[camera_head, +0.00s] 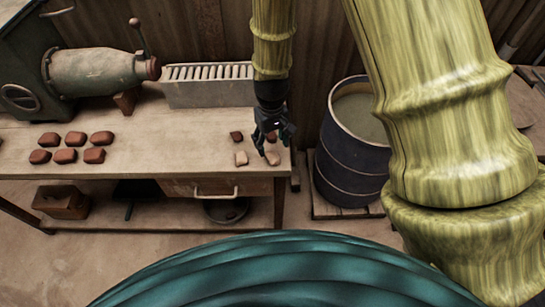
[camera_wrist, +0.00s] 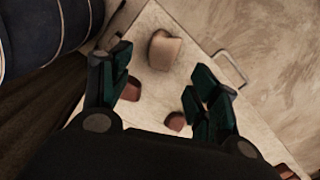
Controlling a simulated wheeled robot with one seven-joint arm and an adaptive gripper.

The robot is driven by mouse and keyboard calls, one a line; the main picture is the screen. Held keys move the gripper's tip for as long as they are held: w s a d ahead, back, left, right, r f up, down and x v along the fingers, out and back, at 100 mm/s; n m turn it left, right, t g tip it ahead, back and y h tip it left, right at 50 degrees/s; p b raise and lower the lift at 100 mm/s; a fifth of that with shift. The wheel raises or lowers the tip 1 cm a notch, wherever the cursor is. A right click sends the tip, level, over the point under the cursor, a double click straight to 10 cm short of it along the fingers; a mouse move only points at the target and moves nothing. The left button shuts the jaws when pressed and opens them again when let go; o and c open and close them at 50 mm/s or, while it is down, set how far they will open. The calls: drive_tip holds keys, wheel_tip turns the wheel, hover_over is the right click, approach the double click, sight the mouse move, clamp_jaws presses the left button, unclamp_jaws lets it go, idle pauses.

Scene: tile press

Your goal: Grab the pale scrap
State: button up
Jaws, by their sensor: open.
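In the head view a pale scrap (camera_head: 273,158) lies on the workbench near its right front corner. A second pale scrap (camera_head: 241,158) lies to its left. My gripper (camera_head: 273,143) is open and points down over this corner. In the wrist view a pale, tan-sided scrap (camera_wrist: 164,50) lies just beyond my open gripper (camera_wrist: 161,68), roughly between the lines of its fingers and not held. The fingers hide part of the bench, and I cannot make out the second pale scrap there.
Two darker brown scraps (camera_head: 236,136) lie behind the pale ones; one shows by the left finger in the wrist view (camera_wrist: 131,90). Several red-brown tiles (camera_head: 66,155) lie at left on the workbench (camera_head: 170,135). A blue drum (camera_head: 352,150) stands right of the bench. A ribbed box (camera_head: 208,88) stands behind.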

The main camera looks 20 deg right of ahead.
sight(271, 154)
drive_tip(key=shift+f+p, duration=0.55)
drive_tip(key=shift+f, duration=2.1)
drive_tip(key=c, duration=1.1)
